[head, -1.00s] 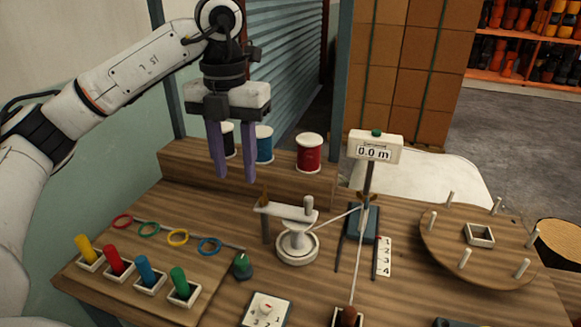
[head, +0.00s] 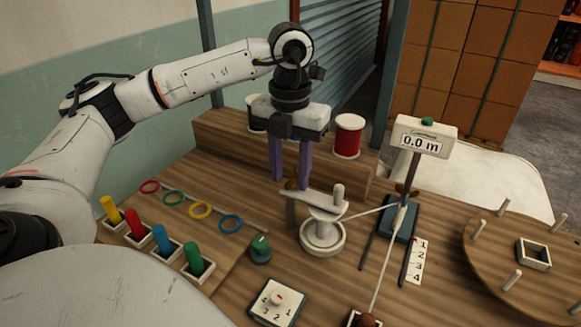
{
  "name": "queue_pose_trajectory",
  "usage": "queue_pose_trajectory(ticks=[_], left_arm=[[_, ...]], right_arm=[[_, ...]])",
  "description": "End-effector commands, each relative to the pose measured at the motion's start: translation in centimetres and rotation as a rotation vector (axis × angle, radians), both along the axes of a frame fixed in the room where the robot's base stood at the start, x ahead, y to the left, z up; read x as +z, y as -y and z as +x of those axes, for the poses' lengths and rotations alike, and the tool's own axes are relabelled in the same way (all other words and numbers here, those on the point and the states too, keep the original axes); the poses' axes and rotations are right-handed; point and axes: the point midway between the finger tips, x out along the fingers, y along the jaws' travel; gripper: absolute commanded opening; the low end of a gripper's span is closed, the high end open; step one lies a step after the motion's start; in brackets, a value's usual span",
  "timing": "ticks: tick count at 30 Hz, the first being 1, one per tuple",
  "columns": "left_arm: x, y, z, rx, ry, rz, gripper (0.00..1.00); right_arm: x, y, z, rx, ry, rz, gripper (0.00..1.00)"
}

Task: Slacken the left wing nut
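A small brownish piece (head: 291,184), which looks like the left wing nut, shows on a post just behind the white crank arm (head: 314,202). My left gripper (head: 290,183) points straight down over it with two purple fingers apart. The fingertips are on either side of the piece in the picture; I cannot tell whether they touch it. Another brass-coloured wing nut (head: 407,190) shows on the stand under the display (head: 424,140), which reads 0.0 m. My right gripper is not in view.
The white crank spool (head: 322,238) has a cord running right to the stand. Red, blue, green and yellow pegs (head: 161,238) stand at left, near coloured rings (head: 201,210). A green knob (head: 261,249), a dial plate (head: 277,303) and a round pegged board (head: 490,255) are on the table.

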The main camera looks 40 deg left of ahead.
Motion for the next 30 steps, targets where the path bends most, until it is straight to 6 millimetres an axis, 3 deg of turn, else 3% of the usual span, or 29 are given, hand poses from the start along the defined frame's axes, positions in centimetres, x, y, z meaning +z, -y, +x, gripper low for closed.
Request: queue_pose_trajectory(ticks=[8,15,20,30], left_arm=[[-0.25,-0.02,-0.02,0.0,0.0,0.0,0.36],[-0.23,-0.01,0.0,0.0,0.0,0.0,0.0],[-0.23,0.0,0.0,-0.026,0.0,0.0,0.0],[-0.19,-0.03,0.01,-0.255,0.0,0.001,0.0]], right_arm=[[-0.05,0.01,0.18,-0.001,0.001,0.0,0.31],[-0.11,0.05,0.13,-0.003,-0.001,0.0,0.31],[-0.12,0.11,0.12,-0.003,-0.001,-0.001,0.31],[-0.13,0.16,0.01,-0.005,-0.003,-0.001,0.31]])
